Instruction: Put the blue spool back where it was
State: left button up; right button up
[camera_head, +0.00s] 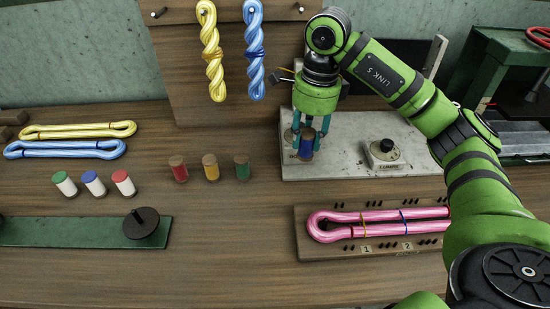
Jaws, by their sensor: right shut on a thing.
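The blue spool (306,141) is upright between the fingers of my right gripper (307,135). The gripper reaches down from above and is shut on it, over the left end of a grey plate (345,165). Whether the spool's base touches the plate I cannot tell. To the left, a red spool (179,168), a yellow spool (211,167) and a green spool (242,167) stand in a row on the wooden table. My left gripper is not in view.
A knob (386,150) sits on the plate's right part. A board with a pink skein (380,222) lies in front. White spools with coloured tops (94,183) stand left, behind a green bar with a dark disc (146,223). Yellow and blue skeins hang at the back.

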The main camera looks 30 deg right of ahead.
jog(key=w+a+f+p, duration=0.1)
jog(key=w+f, duration=0.1)
jog(key=w+a+f+p, duration=0.1)
jog(key=w+f, duration=0.1)
jog(key=f, duration=0.1)
jog(key=w+a+f+p, duration=0.1)
jog(key=w+a+f, duration=0.1)
jog(key=f, duration=0.1)
jog(key=shift+w+a+f, duration=0.1)
jog(key=shift+w, duration=0.15)
jog(key=shift+f, duration=0.2)
jog(key=shift+f+b, duration=0.6)
jog(key=shift+f, duration=0.05)
jog(key=o, duration=1.1)
jog(key=shift+o, duration=0.2)
